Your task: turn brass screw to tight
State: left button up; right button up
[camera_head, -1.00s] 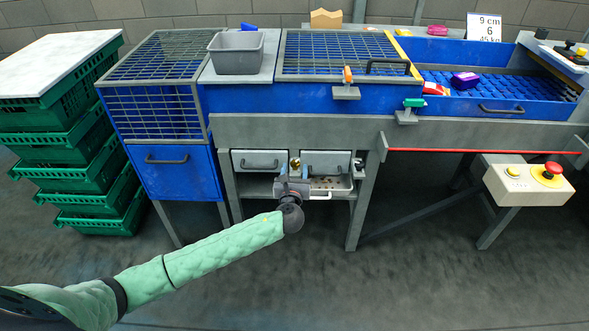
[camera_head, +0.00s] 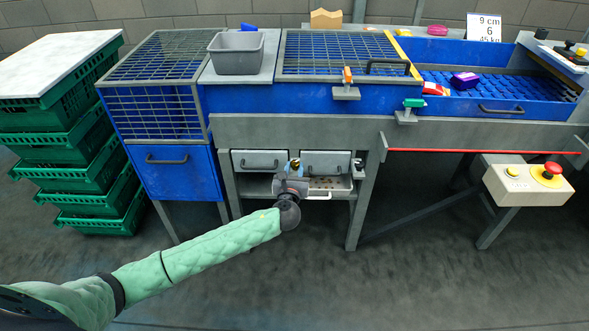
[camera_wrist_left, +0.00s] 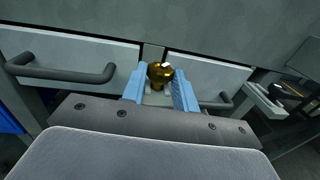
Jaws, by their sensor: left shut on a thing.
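The brass screw (camera_wrist_left: 160,73) is a round golden knob between two grey drawer fronts in the left wrist view. In the head view it is mostly hidden behind my left gripper (camera_head: 293,168). My left gripper (camera_wrist_left: 160,88) has its blue fingers on either side of the knob, shut on it. The screw's turn position cannot be read from the frames. My right gripper does not show.
Grey drawers with dark handles flank the screw, one on the left (camera_head: 262,161) and one on the right (camera_head: 326,164). A small metal tray (camera_head: 338,184) sits below. A control box (camera_head: 528,180) with a red button is at the right. Green crates (camera_head: 92,200) stand at the left.

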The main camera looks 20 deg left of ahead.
pick_arm(q)
jog(key=m+h, duration=0.2)
jog(key=h, duration=0.1)
jog(key=shift+a, duration=0.3)
jog(key=shift+a+m+h, duration=0.1)
jog(key=shift+m+h, duration=0.3)
jog(key=shift+h, duration=0.2)
jog(key=shift+f+m+h, duration=0.1)
jog(key=shift+m+h, duration=0.2)
jog(key=shift+h, duration=0.3)
jog(key=shift+a+f+m+h+b, duration=0.1)
jog(key=shift+a+m+h+b, duration=0.1)
jog(key=shift+m+h+b, duration=0.75)
jog(key=shift+g+h, duration=0.3)
jog(key=shift+h, duration=0.25)
jog(key=shift+w+a+m+g+h+b, duration=0.15)
jog(key=shift+m+g+h+b, duration=0.45)
jog(key=shift+m+h+b, duration=0.7)
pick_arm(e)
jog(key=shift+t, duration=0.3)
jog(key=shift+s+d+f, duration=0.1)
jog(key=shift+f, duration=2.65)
pick_arm(q)
jog(key=shift+r+n+p, duration=0.2)
jog(key=shift+n+p, duration=0.05)
jog(key=shift+p, duration=0.05)
jog(key=o, duration=1)
jog(key=shift+c, duration=0.2)
